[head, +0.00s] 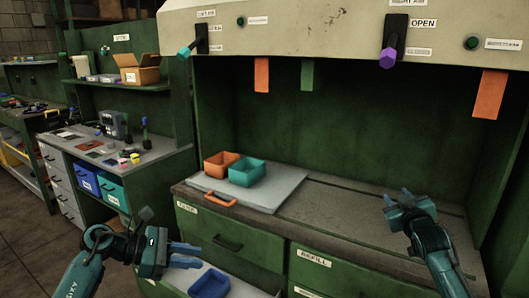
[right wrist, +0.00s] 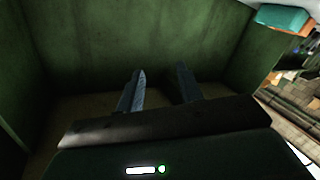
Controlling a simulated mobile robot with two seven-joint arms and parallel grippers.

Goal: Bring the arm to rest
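My left gripper (head: 188,255) is at the lower left of the head view, in front of the cabinet. Its blue fingers look apart, with nothing seen between them. My right gripper (head: 397,194) is over the right part of the worktop, under the hood. In the right wrist view its two fingers (right wrist: 158,78) stand apart with only the green wall and dark surface beyond them. It is open and empty.
An orange bin (head: 219,163) and a teal bin (head: 247,172) stand on a grey tray (head: 283,189) on the worktop (head: 340,213). A blue bin (head: 210,284) sits in an open drawer beside my left gripper. Coloured strips hang under the hood (head: 320,27). The worktop's middle is clear.

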